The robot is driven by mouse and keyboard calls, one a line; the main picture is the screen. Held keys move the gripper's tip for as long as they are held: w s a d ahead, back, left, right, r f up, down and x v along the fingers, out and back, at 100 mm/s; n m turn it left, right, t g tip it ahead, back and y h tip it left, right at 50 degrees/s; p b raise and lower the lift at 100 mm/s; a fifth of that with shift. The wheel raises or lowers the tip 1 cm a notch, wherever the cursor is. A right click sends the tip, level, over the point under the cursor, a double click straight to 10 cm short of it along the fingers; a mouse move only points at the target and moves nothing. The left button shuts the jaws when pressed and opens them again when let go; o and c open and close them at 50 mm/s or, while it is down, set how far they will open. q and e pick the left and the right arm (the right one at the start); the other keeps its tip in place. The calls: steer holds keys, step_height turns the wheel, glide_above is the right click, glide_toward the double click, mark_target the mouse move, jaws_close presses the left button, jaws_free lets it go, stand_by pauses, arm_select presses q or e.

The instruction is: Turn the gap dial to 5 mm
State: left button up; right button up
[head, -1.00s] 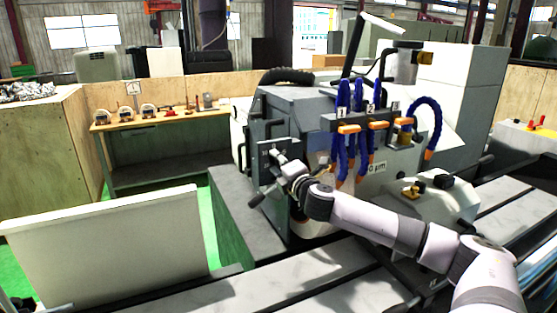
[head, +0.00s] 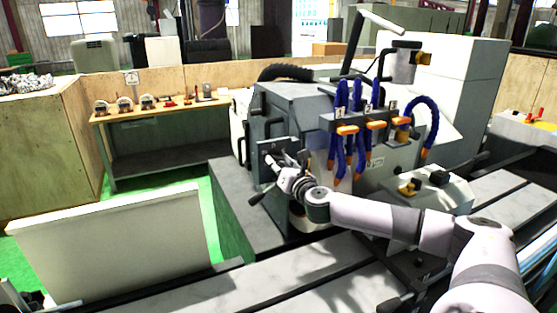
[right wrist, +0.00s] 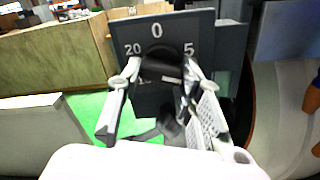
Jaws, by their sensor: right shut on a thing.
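The gap dial (right wrist: 160,66) is a black knob on a dark panel (right wrist: 200,22) with white numbers. In the right wrist view 0 is at the top, 20 at the left and 5 at the right; the lower part is hidden by the knob and fingers. My right gripper (right wrist: 162,72) is shut on the knob, one finger on each side. I cannot make out a clear pointer mark. In the head view my right gripper (head: 276,166) reaches the panel (head: 275,146) on the grinder's left front. My left gripper is not in view.
The grinder body (head: 290,105) stands behind the panel, with blue coolant hoses (head: 341,150) to the right. The grey machine bed (head: 330,280) runs below my right arm. A white guard panel (head: 115,245) stands at the front left. A wooden bench (head: 165,112) holds small tools.

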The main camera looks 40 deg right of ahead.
steer(key=n, duration=0.6)
steer(key=shift+d+f+n, duration=0.1)
steer(key=shift+n, duration=0.3)
stand_by(0.4)
steer(key=o, duration=1.2)
steer(key=shift+c, duration=0.2)
steer(key=shift+s, duration=0.2)
steer(key=v, duration=1.1)
steer(key=shift+s, duration=0.35)
